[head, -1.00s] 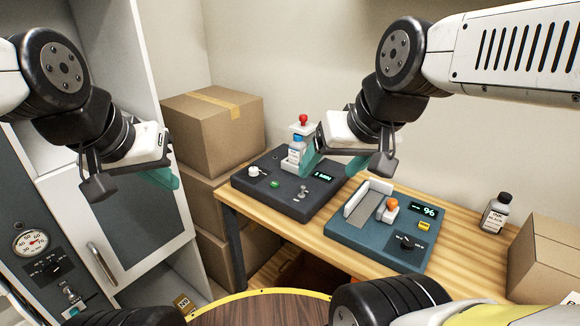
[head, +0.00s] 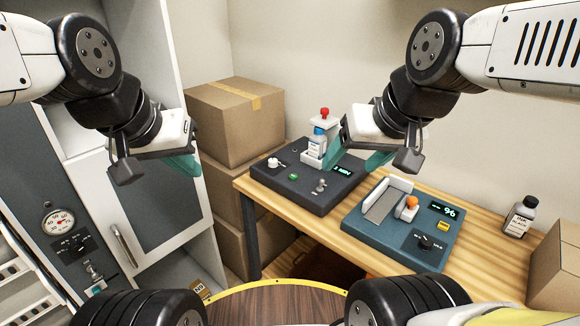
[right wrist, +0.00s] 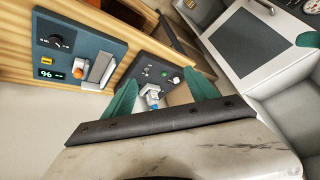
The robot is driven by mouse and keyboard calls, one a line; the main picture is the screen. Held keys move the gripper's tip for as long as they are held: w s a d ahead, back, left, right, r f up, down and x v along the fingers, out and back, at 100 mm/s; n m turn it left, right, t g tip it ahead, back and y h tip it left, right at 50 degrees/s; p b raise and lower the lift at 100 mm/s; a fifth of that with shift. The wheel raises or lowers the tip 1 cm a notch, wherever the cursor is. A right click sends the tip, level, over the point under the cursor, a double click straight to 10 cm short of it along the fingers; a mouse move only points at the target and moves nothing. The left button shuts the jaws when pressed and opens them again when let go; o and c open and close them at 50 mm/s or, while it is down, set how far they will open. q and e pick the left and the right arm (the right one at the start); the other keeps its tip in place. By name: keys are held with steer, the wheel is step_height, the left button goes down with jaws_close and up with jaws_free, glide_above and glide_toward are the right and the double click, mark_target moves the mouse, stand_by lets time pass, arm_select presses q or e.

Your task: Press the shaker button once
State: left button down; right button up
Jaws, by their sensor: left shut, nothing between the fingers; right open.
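The shaker is a dark grey box (head: 300,190) on the wooden table, with a green button (head: 293,176), a white knob, a small lever and a lit "1 MIN" display. A blue-capped bottle (head: 317,147) stands in its white holder, under a red knob (head: 324,112). My right gripper (head: 357,158) is open, its teal fingers just right of the bottle in the head view. In the right wrist view the green button (right wrist: 177,80) shows beyond the fingers. My left gripper (head: 184,166) is shut and empty, left of the table before the cabinet.
An ink bottle (head: 520,217) and a cardboard box (head: 555,265) are farther right. Stacked boxes (head: 237,120) stand left of the table. A round wooden top (head: 275,305) is in front.

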jaws_close()
stand_by(1.5)
